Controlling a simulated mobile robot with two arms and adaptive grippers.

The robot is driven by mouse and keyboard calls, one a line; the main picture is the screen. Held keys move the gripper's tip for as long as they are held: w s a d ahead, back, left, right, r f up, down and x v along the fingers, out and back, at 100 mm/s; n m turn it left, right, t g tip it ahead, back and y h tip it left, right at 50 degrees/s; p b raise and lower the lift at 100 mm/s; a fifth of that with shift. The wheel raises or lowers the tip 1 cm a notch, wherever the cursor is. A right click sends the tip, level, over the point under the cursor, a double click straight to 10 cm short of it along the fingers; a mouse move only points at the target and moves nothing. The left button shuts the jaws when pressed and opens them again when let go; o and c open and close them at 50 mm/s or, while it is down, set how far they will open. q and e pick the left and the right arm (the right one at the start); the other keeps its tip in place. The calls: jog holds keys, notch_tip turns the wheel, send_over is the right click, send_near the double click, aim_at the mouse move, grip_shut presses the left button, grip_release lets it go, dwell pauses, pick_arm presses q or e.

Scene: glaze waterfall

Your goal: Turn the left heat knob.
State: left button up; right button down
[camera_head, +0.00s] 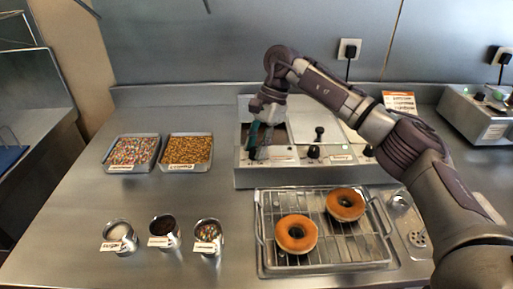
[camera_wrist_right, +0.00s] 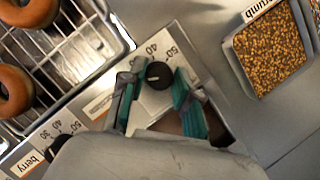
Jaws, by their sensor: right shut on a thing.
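The left heat knob (camera_wrist_right: 158,74) is a round black knob on the pale front panel of the glaze warmer, with printed numbers such as 40 and 50 beside it. My right gripper (camera_head: 256,142) reaches down to the left part of the warmer (camera_head: 285,173) and hides this knob in the head view. In the wrist view, the teal-padded fingers of the right gripper (camera_wrist_right: 157,84) stand on either side of the knob, shut on it. How far the knob is turned is hard to tell. My left gripper is not in view.
A wire rack (camera_head: 330,238) with two donuts stands in front of the warmer. Two topping trays (camera_head: 132,153) (camera_head: 187,151) and three small cups stand to the left. A second black knob (camera_head: 313,152) is on the panel to the right.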

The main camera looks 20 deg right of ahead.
jog(key=shift+n, duration=0.6)
jog(key=c, duration=0.8)
grip_release()
jog(key=shift+c, duration=0.2)
jog(key=shift+r, duration=0.1)
jog(key=v, duration=1.1)
jog(key=shift+w+r, duration=0.35)
jog(key=shift+r, duration=0.05)
